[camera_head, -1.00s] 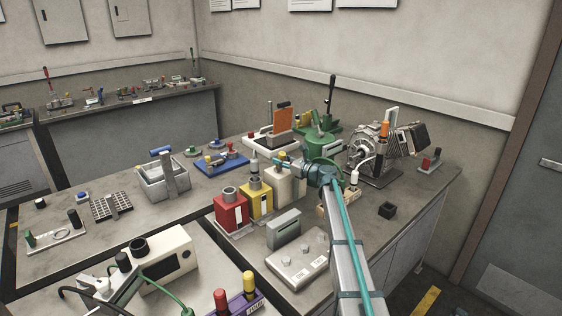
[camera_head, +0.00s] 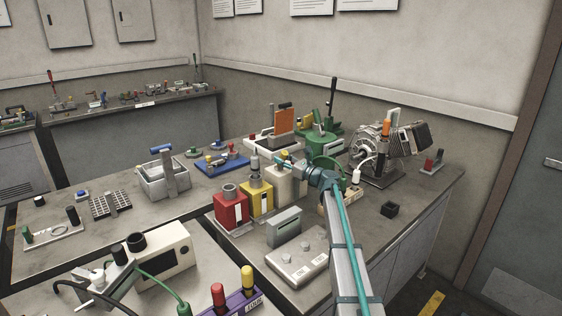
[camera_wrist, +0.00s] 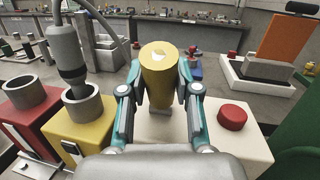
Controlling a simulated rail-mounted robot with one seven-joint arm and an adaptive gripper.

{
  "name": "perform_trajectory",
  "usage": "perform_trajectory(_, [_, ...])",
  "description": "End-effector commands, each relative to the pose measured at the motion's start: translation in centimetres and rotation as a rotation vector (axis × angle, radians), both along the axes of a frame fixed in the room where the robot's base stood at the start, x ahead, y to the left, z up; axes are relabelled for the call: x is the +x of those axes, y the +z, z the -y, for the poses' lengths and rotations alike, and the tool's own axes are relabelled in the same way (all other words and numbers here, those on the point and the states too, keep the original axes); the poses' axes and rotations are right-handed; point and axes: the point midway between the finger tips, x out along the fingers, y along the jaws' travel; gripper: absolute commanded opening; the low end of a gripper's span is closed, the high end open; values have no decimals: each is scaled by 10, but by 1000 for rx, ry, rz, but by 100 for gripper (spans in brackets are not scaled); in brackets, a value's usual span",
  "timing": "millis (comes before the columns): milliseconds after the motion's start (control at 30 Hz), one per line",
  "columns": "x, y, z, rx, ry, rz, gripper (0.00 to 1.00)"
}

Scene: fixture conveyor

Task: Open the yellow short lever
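The yellow short lever appears in the wrist view as a thick yellow cylinder (camera_wrist: 158,85) with a pale mark on its top, above a white box (camera_wrist: 225,128) with a red button (camera_wrist: 232,117). My gripper (camera_wrist: 160,68) has one teal fingertip on each side of the cylinder, and both seem to press against it. In the head view my gripper (camera_head: 284,161) is over the white box (camera_head: 281,188), and the lever is too small and covered to make out.
A yellow box (camera_head: 257,201) with a grey plug and a red box (camera_head: 230,211) stand close on the left. An orange plate (camera_head: 284,121) and a green machine (camera_head: 318,141) stand behind. A motor (camera_head: 367,150) is at the right. The bench's right front is mostly clear.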

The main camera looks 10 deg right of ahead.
Motion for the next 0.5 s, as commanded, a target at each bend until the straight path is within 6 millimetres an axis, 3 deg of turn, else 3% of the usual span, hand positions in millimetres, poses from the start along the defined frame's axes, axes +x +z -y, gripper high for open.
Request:
perform_trajectory(33, [0,0,0,0,0,0,42])
perform_trajectory(133, [0,0,0,0,0,0,56])
perform_trajectory(500, [-4,-1,2,0,-1,-1,56])
